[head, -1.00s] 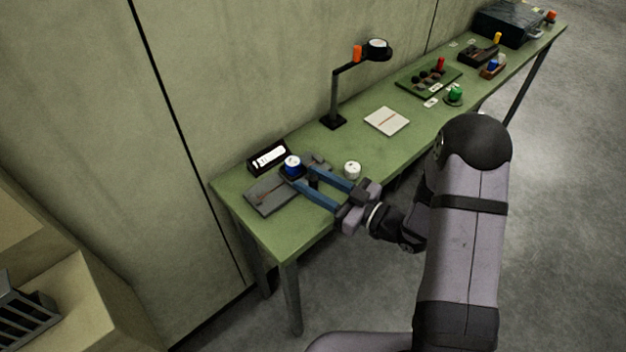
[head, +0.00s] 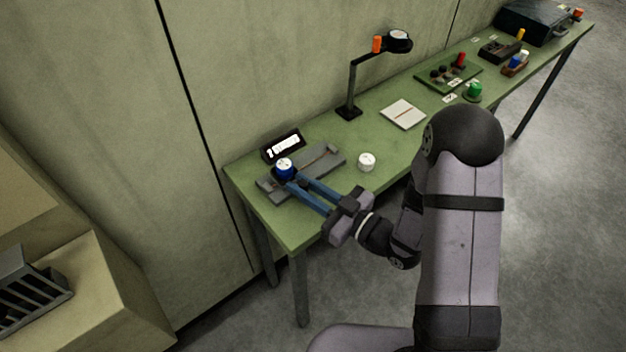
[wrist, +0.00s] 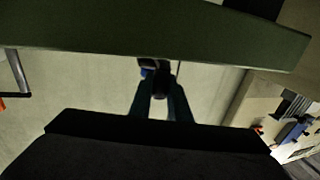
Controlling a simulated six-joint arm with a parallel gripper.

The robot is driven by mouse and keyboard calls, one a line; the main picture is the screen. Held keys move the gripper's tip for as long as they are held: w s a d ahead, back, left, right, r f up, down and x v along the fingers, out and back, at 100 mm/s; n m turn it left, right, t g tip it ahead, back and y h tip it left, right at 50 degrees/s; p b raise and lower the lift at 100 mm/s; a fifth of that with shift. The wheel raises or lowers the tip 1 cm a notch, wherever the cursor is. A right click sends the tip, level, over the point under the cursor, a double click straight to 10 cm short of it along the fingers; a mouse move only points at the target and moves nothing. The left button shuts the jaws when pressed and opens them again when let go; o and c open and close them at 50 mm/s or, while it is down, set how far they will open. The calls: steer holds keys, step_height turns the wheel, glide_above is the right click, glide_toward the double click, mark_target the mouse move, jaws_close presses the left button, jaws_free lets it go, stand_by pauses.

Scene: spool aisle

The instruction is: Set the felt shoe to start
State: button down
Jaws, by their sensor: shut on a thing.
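A grey flat bed (head: 322,159) with a reddish-brown line across it lies at the near left end of the green bench. A blue piece with a white top (head: 285,167), which I take to be the felt shoe, stands upright toward the bed's left end. My gripper (head: 290,180) has its blue fingers close together, shut on this piece from the front right. The fingers hide its lower part. In the wrist view my fingers (wrist: 158,88) come together at a dark part, with a bit of the blue piece (wrist: 146,71) showing beyond.
A dark box with a lit white display (head: 284,146) stands behind the bed. A white round knob (head: 367,161) is right of it. The bench front edge is close under my arm.

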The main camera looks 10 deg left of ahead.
steer(key=c, duration=1.7)
jaws_free()
steer(key=shift+o, duration=0.2)
steer(key=shift+d, duration=0.15)
steer(key=shift+s+d, duration=0.35)
steer(key=shift+d, duration=0.2)
steer(key=v, duration=0.4)
steer(key=shift+r+b, duration=0.1)
steer(key=shift+b, duration=0.25)
steer(key=shift+p+v, duration=0.35)
steer(key=shift+v, duration=0.55)
